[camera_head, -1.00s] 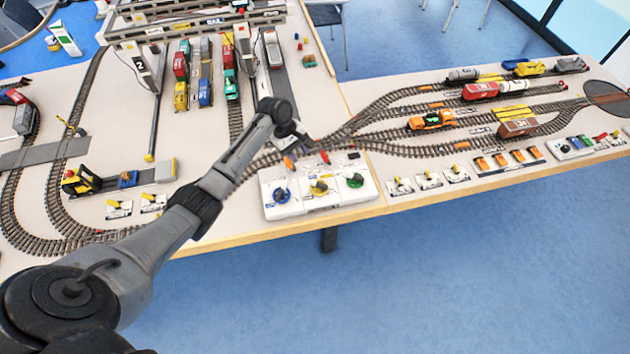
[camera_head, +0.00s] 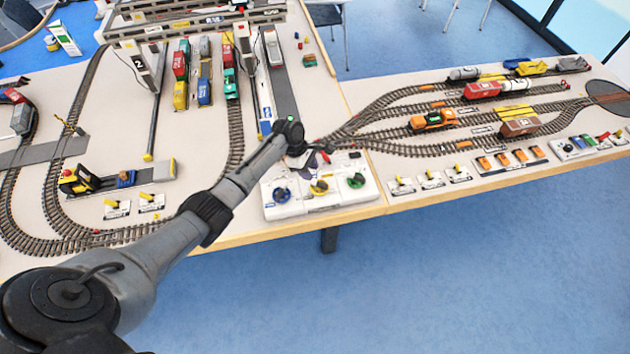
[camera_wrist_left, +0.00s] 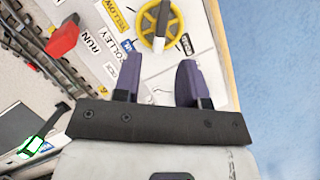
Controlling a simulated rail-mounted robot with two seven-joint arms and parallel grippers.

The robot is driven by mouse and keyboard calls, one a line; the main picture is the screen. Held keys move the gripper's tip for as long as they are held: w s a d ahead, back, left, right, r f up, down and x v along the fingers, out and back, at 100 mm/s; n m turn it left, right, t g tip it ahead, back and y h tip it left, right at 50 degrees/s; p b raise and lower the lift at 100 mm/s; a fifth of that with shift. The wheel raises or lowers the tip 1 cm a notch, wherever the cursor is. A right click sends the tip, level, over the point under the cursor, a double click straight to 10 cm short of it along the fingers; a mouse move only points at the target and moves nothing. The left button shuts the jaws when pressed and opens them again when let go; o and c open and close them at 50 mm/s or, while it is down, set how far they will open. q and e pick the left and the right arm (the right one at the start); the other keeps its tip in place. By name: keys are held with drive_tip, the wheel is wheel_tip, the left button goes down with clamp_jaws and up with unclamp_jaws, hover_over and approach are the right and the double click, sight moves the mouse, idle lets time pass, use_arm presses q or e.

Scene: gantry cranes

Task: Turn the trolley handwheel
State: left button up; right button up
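The trolley handwheel is the yellow wheel (camera_head: 319,187) in the middle of the white control panel (camera_head: 300,208). In the left wrist view the yellow wheel (camera_wrist_left: 146,27) lies near the top, beside a label reading TROLLEY, with a pale handle standing over its rim. My left gripper (camera_head: 314,158) is above the back edge of the panel, behind the yellow wheel. In the left wrist view its two purple fingers (camera_wrist_left: 159,72) are apart with nothing between them. The wheel lies beyond the fingertips, apart from them. My right gripper is not in view.
A blue wheel (camera_head: 282,194) and a green wheel (camera_head: 356,180) flank the yellow one. A red lever block (camera_wrist_left: 64,38) shows beside the panel. Tracks with an orange locomotive (camera_head: 432,120) run to the right. Blue floor lies beyond the table's front edge.

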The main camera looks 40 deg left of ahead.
sight(316, 181)
use_arm(q)
drive_tip(key=shift+b+x, duration=0.6)
drive_tip(key=shift+x, duration=2.15)
clamp_jaws()
